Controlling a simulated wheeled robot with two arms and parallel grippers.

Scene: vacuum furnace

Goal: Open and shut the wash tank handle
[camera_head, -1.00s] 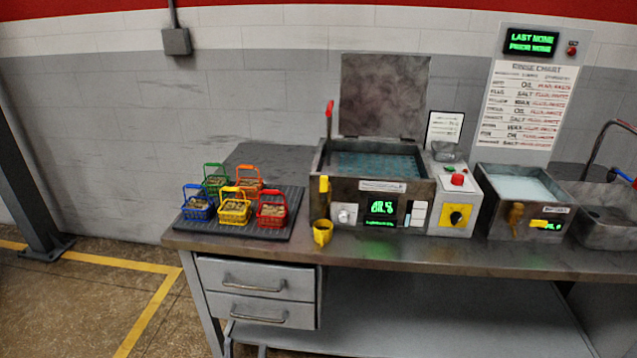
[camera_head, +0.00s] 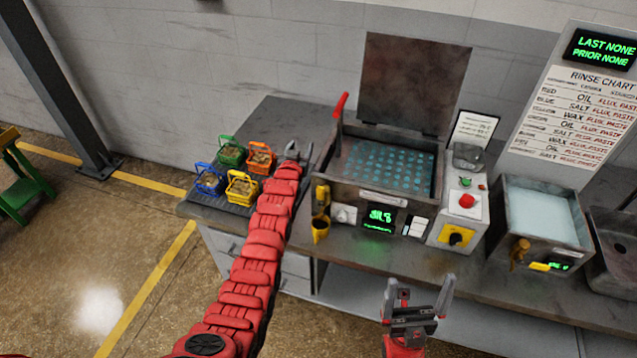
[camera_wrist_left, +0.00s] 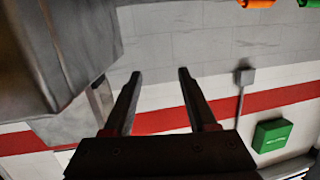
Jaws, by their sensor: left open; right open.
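The wash tank (camera_head: 332,175) is a grey metal box on the bench in the head view. Its lid (camera_head: 412,85) stands raised at the back, and bluish liquid shows inside. A red-gripped lever handle (camera_head: 340,107) stands upright at its left side. A yellow handle (camera_head: 322,195) is on its front left corner, above a yellow spout or cup (camera_head: 320,229). My left gripper (camera_head: 300,152) is just left of the tank, below the red lever and apart from it. Its fingers are open and empty in the left wrist view (camera_wrist_left: 157,75). My right gripper (camera_head: 420,290) is open and empty before the bench front.
Small coloured baskets, including a blue one (camera_head: 209,180), stand on a dark mat left of my left arm. A control box with a red button (camera_head: 467,200) stands right of the tank, then a second tank (camera_head: 545,215) and a sink (camera_head: 612,240).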

